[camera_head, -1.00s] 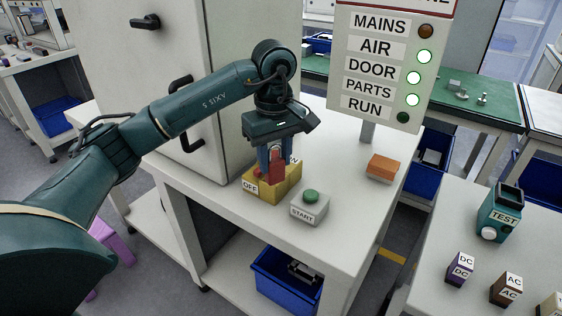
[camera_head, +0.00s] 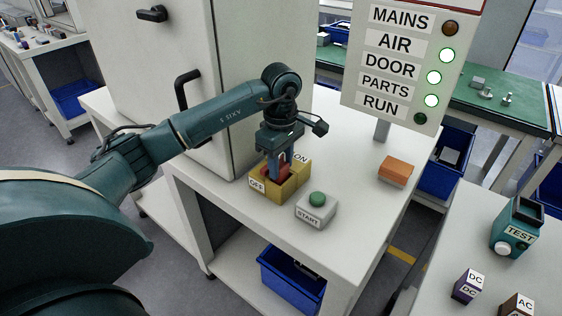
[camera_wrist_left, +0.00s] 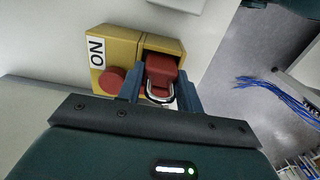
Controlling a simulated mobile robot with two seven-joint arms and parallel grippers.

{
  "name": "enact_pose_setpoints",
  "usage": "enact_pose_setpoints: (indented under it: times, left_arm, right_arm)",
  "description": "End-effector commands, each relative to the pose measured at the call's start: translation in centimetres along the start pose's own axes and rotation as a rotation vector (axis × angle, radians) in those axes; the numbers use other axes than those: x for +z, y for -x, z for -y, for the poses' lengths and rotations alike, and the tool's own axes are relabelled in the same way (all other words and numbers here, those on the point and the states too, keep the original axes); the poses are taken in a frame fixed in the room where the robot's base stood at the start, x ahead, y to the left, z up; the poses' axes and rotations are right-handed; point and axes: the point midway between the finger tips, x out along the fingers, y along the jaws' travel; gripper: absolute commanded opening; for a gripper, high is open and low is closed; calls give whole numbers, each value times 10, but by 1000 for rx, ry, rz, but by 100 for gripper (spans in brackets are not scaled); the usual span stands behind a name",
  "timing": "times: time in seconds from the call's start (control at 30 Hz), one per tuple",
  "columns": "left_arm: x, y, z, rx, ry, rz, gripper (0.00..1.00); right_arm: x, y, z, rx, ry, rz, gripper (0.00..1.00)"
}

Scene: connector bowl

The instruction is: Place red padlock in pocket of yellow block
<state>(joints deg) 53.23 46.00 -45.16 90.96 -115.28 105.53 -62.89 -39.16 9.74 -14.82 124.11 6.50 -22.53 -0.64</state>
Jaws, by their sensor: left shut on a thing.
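The yellow block (camera_head: 258,194) sits on the white bench beside the cabinet, with OFF and ON labels on it. In the left wrist view the yellow block (camera_wrist_left: 122,50) shows a red round knob (camera_wrist_left: 110,82) near its ON label and a pocket beside it. My left gripper (camera_head: 280,172) points down at the block. It is shut on the red padlock (camera_wrist_left: 162,70), whose metal shackle faces the wrist camera. The padlock is at the pocket's opening; how deep it sits, I cannot tell. In the head view my fingers partly hide the padlock. My right gripper is out of view.
A grey START box (camera_head: 316,211) with a green button stands just right of the block. An orange block (camera_head: 395,171) lies farther right on the bench. A sign panel (camera_head: 405,65) with lamps rises behind. The cabinet (camera_head: 200,60) borders the left side.

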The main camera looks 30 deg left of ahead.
Motion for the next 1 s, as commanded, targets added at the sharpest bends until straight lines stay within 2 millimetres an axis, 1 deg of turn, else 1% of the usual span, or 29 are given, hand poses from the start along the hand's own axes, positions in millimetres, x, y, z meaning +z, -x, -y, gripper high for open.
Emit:
enact_pose_setpoints:
  times: [0.23, 0.37, 0.4, 0.6, 0.63, 0.87, 0.93, 1.0]
  left_arm:
    - [0, -1, 0, 2, -1, 0, 12]
    - [0, -6, 0, 2, -1, 0, 12]
    - [0, -4, 0, 2, -1, 0, 39]
    - [0, -4, 0, 1, -1, 0, 55]
    - [0, -4, 0, 1, -1, 0, 57]
    - [0, -3, 0, 1, -1, 0, 57]
    - [0, 1, 0, 2, -1, 1, 57]
    - [0, 6, -1, 5, -1, 0, 57]
  right_arm:
    - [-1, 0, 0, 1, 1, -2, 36]
    - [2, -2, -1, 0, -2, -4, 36]
    - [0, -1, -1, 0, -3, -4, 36]
    - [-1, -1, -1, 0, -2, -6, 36]
    - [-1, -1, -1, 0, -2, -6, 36]
    - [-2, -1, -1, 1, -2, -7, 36]
    - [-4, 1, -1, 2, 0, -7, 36]
    - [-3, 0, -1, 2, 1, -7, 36]
